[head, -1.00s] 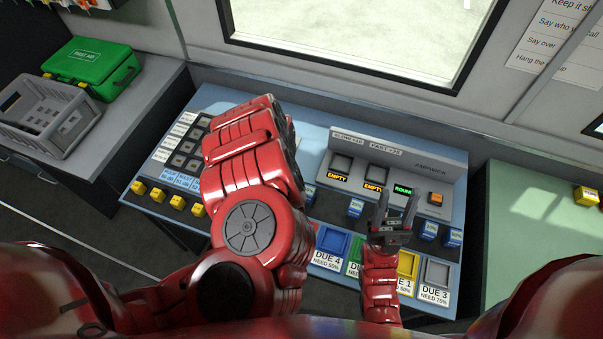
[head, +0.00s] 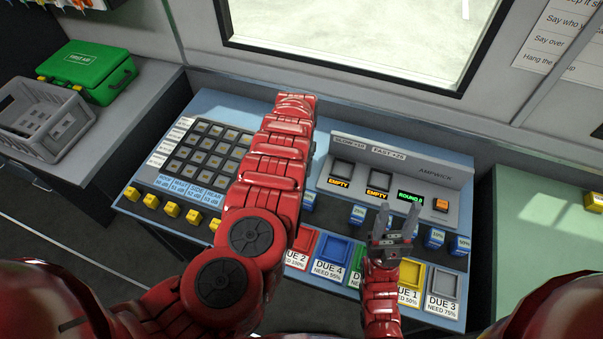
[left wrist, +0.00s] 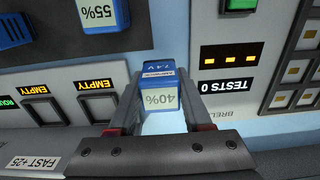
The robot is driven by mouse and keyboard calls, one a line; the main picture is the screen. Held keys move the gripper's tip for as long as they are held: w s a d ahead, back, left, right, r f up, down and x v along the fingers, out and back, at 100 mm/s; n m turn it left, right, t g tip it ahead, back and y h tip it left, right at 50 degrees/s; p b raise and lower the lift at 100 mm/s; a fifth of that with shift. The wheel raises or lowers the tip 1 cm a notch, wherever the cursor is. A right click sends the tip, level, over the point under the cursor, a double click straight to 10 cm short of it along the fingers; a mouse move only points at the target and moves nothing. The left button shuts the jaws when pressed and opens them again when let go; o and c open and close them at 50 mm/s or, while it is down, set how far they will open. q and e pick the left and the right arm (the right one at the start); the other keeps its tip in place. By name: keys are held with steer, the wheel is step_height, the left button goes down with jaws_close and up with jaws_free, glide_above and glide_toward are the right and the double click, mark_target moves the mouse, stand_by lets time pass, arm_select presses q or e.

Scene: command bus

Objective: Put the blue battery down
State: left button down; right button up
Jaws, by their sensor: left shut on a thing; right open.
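My left gripper (left wrist: 155,118) is shut on a blue battery (left wrist: 160,85) labelled 40% in the left wrist view. The battery sits between the two fingers, above the pale blue console top. Whether it touches anything below cannot be told. In the head view my left forearm hides that gripper and the battery. My right gripper (head: 392,220) is open and empty over the console's right half, fingers pointing up the picture. Another blue battery (left wrist: 104,14) labelled 55% shows in the left wrist view.
The charger panel (head: 400,178) has two slots marked EMPTY. More blue batteries stand in front of it, one at the right end (head: 461,244). Coloured trays, such as the yellow one (head: 411,278), line the front edge. A button grid (head: 205,150) fills the left side.

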arm_select(q)
steer(key=shift+w+d, duration=0.1)
steer(key=shift+d, duration=0.1)
step_height(320, 180, down, 3)
steer(key=shift+a+f, duration=0.1)
steer(key=shift+f, duration=0.25)
steer(key=shift+b, duration=0.3)
steer(key=shift+c, duration=1.6)
jaws_free()
